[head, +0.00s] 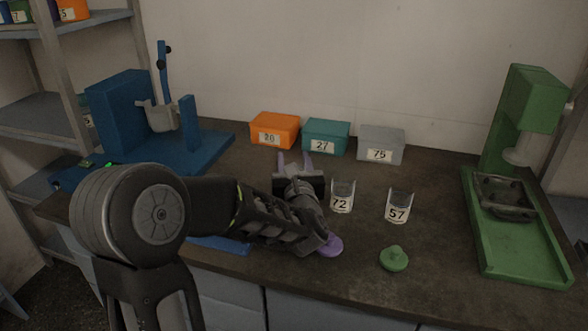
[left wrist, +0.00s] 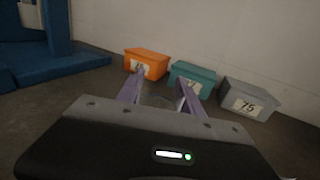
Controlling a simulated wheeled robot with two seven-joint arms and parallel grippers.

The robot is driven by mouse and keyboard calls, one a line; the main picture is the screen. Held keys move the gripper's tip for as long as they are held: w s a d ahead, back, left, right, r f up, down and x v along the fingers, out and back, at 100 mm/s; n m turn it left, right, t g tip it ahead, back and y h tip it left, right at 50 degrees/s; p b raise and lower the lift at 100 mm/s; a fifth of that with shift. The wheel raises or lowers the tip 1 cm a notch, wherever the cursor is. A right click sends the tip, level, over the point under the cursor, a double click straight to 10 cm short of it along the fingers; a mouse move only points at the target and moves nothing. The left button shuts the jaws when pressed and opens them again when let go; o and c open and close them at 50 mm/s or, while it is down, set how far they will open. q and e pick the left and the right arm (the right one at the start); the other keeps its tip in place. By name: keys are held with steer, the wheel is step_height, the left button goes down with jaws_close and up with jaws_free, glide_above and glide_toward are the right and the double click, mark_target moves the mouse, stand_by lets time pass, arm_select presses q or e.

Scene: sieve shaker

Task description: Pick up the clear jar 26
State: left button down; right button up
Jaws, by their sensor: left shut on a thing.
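My left gripper (head: 294,158) reaches over the bench with its purple fingers pointing toward the back wall. In the left wrist view the fingers (left wrist: 158,88) are shut on a clear jar (left wrist: 158,101), whose faint outline shows between them. The gripper body hides most of this jar, and I cannot read its number. Two other clear jars, numbered 72 (head: 342,197) and 57 (head: 398,205), stand upright on the bench to the right of the gripper. I do not see my right gripper.
Orange box 20 (head: 274,130), teal box 27 (head: 326,136) and grey box 75 (head: 381,144) stand along the wall. A blue machine (head: 125,110) is at left and a green machine (head: 520,235) at right. A green lid (head: 394,259) and a purple one (head: 331,246) lie near the front.

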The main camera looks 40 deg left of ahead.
arm_select(q)
step_height(320, 180, up, 8)
steer(key=shift+r+p, duration=0.15)
steer(key=shift+p, duration=0.2)
steer(key=shift+d, duration=0.1)
stand_by(0.4)
